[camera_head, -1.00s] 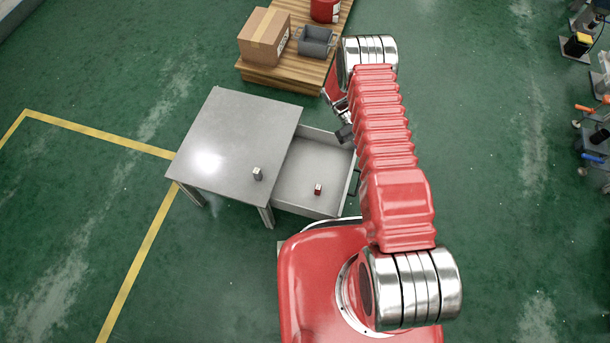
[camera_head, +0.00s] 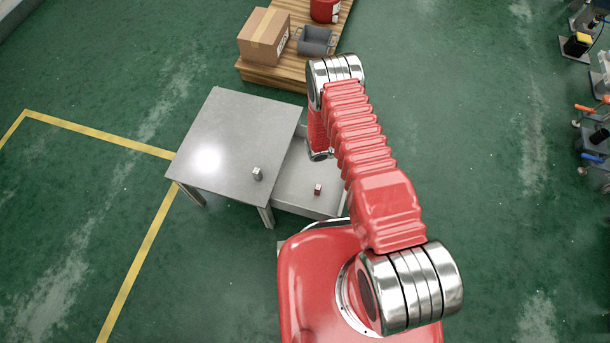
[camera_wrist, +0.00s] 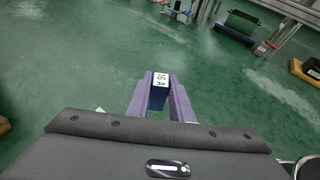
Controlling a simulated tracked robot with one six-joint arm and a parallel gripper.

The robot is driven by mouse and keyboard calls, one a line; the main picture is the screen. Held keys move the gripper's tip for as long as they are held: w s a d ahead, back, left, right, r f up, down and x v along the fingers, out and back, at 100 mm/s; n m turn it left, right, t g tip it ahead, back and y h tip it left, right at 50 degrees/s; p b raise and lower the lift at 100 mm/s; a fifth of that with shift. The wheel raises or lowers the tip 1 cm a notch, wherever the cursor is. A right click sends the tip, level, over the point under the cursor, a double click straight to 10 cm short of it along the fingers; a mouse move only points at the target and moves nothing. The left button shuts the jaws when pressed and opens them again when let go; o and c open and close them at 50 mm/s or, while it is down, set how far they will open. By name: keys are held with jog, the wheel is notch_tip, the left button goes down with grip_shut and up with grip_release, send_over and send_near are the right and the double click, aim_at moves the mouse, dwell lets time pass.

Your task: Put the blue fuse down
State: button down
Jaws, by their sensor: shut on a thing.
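The blue fuse (camera_wrist: 158,97) shows in the wrist view, with a white top marked "16 A". My gripper (camera_wrist: 160,88) is shut on it, one finger on each side. Green floor shows beyond the fuse in that view. In the head view the fuse and gripper are hidden behind my red arm, which reaches over the open drawer (camera_head: 293,197) of the grey table (camera_head: 225,140).
A red fuse (camera_head: 318,189) sits in the drawer and a grey fuse (camera_head: 257,173) stands near the tabletop's front right corner. Most of the tabletop is clear. A pallet (camera_head: 265,77) behind holds a cardboard box (camera_head: 265,37), a grey bin (camera_head: 315,40) and a red canister (camera_head: 325,10).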

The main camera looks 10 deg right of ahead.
jog(key=w+a+f+n+t+y, duration=0.3)
jog(key=a+f+n+t+y, duration=0.4)
jog(key=a+f+n+t, duration=0.2)
jog(key=a+f+n, duration=0.2)
jog(key=a+f, duration=0.1)
jog(key=a, duration=0.1)
jog(key=shift+w+a+f+y, duration=0.15)
jog(key=shift+w+a+y, duration=0.15)
jog(key=shift+w+a, duration=0.05)
send_over(331, 173)
jog(key=shift+f, duration=3.1)
jog(key=shift+f, duration=1.85)
